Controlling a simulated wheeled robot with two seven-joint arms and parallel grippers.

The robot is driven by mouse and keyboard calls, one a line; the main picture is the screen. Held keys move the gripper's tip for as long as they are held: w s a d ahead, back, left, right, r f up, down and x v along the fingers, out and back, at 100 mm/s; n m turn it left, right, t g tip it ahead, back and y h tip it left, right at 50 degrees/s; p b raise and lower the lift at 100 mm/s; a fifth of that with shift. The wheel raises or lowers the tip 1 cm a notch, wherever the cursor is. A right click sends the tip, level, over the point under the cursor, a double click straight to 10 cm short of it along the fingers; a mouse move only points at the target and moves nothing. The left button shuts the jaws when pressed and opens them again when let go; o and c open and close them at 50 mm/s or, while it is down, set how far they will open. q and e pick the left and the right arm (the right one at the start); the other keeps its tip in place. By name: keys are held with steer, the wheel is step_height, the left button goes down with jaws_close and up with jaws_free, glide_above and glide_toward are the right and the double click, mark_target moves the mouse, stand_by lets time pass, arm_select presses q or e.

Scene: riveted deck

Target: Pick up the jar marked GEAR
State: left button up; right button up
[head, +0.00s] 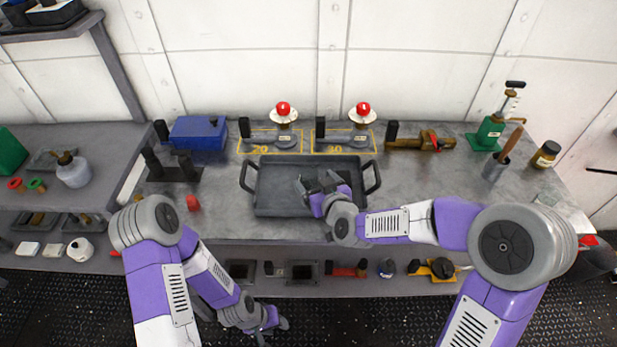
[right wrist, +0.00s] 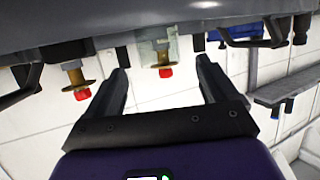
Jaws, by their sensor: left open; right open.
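My right gripper (head: 318,183) is open and empty over the grey tray, well to the left of this jar. In the right wrist view my right gripper (right wrist: 160,68) shows its two fingers spread with nothing between them. My left gripper (head: 273,333) is open, low in front of the bench, below the lower shelf's edge.
The grey tray (head: 280,210) lies mid-bench, with two red-topped devices (head: 283,110) (head: 363,110) behind it. A green pump (head: 490,130) and a grey cup with a brush (head: 496,168) stand left of the jar. A blue box (head: 198,132) sits at left.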

mark_target(305, 169)
steer(key=shift+b+x, duration=0.4)
steer(key=shift+x, duration=2.3)
steer(key=shift+r, duration=0.2)
steer(key=c, duration=1.1)
